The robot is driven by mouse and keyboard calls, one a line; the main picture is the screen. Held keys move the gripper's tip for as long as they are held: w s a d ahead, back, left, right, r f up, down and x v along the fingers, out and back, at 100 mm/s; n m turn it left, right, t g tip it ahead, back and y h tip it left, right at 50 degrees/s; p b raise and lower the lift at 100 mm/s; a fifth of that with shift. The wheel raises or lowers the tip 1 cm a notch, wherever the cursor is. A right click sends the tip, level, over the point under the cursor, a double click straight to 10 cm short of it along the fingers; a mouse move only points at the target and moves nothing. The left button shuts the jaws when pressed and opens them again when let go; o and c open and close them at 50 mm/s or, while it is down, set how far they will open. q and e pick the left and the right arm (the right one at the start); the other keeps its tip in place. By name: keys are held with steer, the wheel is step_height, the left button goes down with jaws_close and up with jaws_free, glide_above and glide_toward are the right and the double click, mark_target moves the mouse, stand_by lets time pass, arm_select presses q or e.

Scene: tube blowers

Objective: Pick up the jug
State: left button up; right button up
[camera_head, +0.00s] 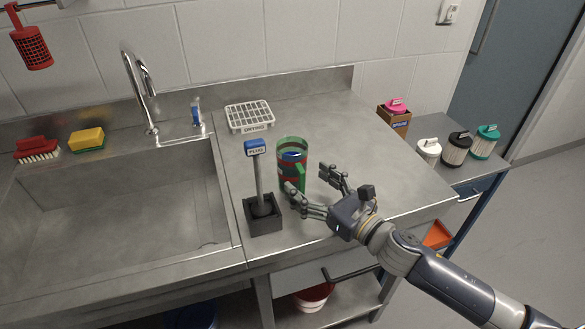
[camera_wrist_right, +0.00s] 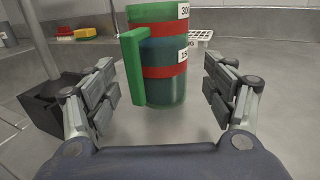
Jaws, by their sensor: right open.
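The jug (camera_head: 293,154) is a green, see-through cylinder with red bands, a green handle and white number labels. It stands upright on the steel counter, right of the plug stand. In the right wrist view the jug (camera_wrist_right: 163,60) is straight ahead, with its handle turned toward me and to the left. My right gripper (camera_head: 309,189) is open at the near right side of the jug. In the wrist view its fingers (camera_wrist_right: 170,90) are spread to either side of the jug, with visible gaps. Nothing is held. My left gripper is not in view.
A plug (camera_head: 257,175) with a blue-topped rod stands in a dark block close left of the jug. A white drying rack (camera_head: 249,115) lies behind. The sink (camera_head: 110,210) is at left. Lidded containers (camera_head: 456,149) stand on the lower right table. Counter right of the jug is clear.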

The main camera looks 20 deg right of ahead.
mark_target(294, 170)
steer(key=shift+w+a, duration=0.1)
steer(key=shift+w, duration=0.05)
steer(key=shift+w+a+r+p, duration=0.2)
steer(key=shift+w+p, duration=0.1)
steer(key=shift+w, duration=0.2)
steer(key=x, duration=0.3)
steer(key=shift+w+p, duration=0.25)
steer(key=shift+p, duration=0.15)
steer(key=shift+w+a+f, duration=0.1)
steer(key=shift+w+a, duration=0.05)
steer(key=shift+w, duration=0.05)
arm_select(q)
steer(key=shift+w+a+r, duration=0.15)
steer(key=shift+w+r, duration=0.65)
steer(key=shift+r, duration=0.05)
arm_select(e)
steer(key=c, duration=1.4)
